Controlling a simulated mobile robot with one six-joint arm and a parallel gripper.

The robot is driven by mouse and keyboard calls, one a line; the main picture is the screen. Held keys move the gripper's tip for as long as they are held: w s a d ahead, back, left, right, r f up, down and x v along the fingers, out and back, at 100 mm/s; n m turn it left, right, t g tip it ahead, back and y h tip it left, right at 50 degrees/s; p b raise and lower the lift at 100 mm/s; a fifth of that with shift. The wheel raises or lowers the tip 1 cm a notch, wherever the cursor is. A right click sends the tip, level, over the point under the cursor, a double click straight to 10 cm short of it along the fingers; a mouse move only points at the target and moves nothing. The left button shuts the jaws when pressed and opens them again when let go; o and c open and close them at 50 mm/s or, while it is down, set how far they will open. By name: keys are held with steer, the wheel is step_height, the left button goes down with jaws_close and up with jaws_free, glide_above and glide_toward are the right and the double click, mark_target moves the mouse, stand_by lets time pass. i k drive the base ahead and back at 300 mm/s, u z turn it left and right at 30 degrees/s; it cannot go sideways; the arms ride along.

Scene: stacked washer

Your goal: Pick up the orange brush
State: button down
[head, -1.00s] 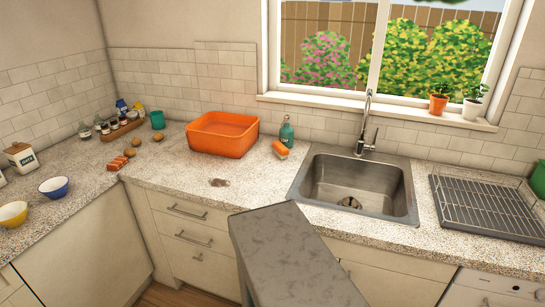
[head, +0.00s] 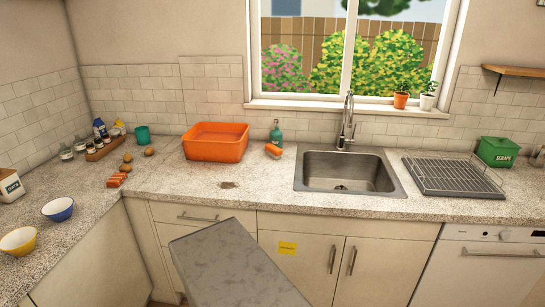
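A small orange object with a pale side, which looks like the orange brush (head: 273,151), lies on the speckled counter. It is between the orange basin (head: 216,143) and the sink (head: 345,172), just in front of a teal bottle (head: 276,134). It is too small to make out bristles or a handle. My gripper is not in view. A grey slab at the bottom appears to be part of my own body.
The sink has a tall faucet (head: 346,122) behind it. A drying rack (head: 452,177) and a green scraps box (head: 497,152) stand to the right. Bowls (head: 58,209), jars and small orange pieces (head: 117,180) lie left. The counter before the basin is mostly clear, with one brown stain (head: 229,185).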

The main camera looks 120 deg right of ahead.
mark_target(274, 151)
steer(key=u, duration=0.1)
steer(key=i, duration=0.1)
steer(key=u, duration=0.4)
steer(key=k, duration=0.15)
steer(key=z, duration=3.45)
steer(key=k, duration=0.25)
steer(key=z, duration=1.4)
